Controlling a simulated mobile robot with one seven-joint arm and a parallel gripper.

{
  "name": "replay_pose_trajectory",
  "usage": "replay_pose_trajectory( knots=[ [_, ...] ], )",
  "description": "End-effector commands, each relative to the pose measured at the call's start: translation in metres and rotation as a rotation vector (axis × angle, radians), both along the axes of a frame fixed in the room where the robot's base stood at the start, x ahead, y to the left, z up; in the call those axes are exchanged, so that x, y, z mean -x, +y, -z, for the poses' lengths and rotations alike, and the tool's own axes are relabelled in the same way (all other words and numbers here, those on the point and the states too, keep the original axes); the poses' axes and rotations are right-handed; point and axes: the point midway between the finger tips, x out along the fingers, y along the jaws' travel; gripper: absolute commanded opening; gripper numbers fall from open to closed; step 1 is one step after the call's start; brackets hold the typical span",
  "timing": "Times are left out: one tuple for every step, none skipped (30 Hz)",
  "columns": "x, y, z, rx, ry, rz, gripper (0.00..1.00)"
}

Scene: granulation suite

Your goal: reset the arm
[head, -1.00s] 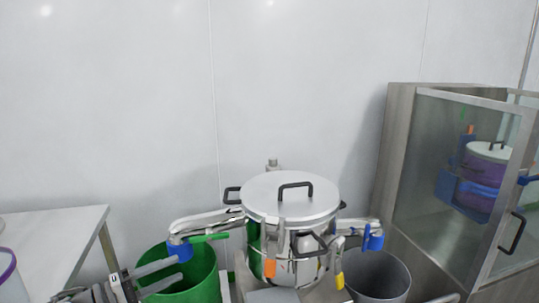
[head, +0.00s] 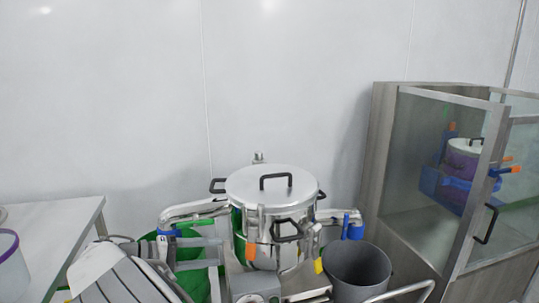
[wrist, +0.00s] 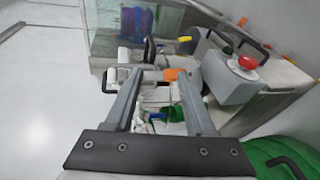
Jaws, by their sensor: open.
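My gripper (wrist: 158,78) is open and empty in the wrist view, with its two grey fingers apart and the metal machine beyond them. In the head view my arm comes in at the lower left. The fingers of my gripper (head: 212,252) point right there, in front of the green bin and left of the steel vessel (head: 271,185). I cannot tell from the pictures how far the fingers are from the machine.
A green bin (head: 193,287) and a grey bin (head: 358,273) flank the vessel. A glass-fronted cabinet (head: 420,150) stands right, and a white table (head: 45,225) left. A control box (wrist: 225,82) with a red button (wrist: 246,63) shows in the wrist view. The wall above is clear.

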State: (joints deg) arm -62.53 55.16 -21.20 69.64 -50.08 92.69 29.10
Motion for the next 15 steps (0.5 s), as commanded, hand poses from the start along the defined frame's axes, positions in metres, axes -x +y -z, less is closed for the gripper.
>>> replay_pose_trajectory(
  knots=[
    [-0.003, -0.022, -0.010, -0.051, 0.032, 0.037, 0.55],
    [-0.004, -0.033, -0.014, -0.079, 0.052, 0.053, 0.55],
    [-0.004, -0.048, -0.019, -0.120, 0.077, 0.075, 0.55],
    [-0.004, -0.060, -0.022, -0.150, 0.097, 0.090, 0.55],
    [-0.002, -0.070, -0.025, -0.179, 0.115, 0.105, 0.55],
    [-0.001, -0.084, -0.029, -0.223, 0.137, 0.123, 0.55],
    [0.001, -0.094, -0.033, -0.253, 0.153, 0.136, 0.55],
    [0.004, -0.104, -0.036, -0.286, 0.166, 0.147, 0.55],
    [0.007, -0.117, -0.040, -0.329, 0.183, 0.163, 0.55],
    [0.010, -0.126, -0.043, -0.361, 0.195, 0.172, 0.55],
    [0.014, -0.135, -0.046, -0.393, 0.207, 0.182, 0.55],
    [0.019, -0.147, -0.050, -0.435, 0.219, 0.193, 0.55],
    [0.023, -0.155, -0.053, -0.468, 0.228, 0.202, 0.55],
    [0.027, -0.163, -0.055, -0.501, 0.235, 0.208, 0.55],
    [0.034, -0.173, -0.059, -0.544, 0.243, 0.217, 0.55]
  ],
)
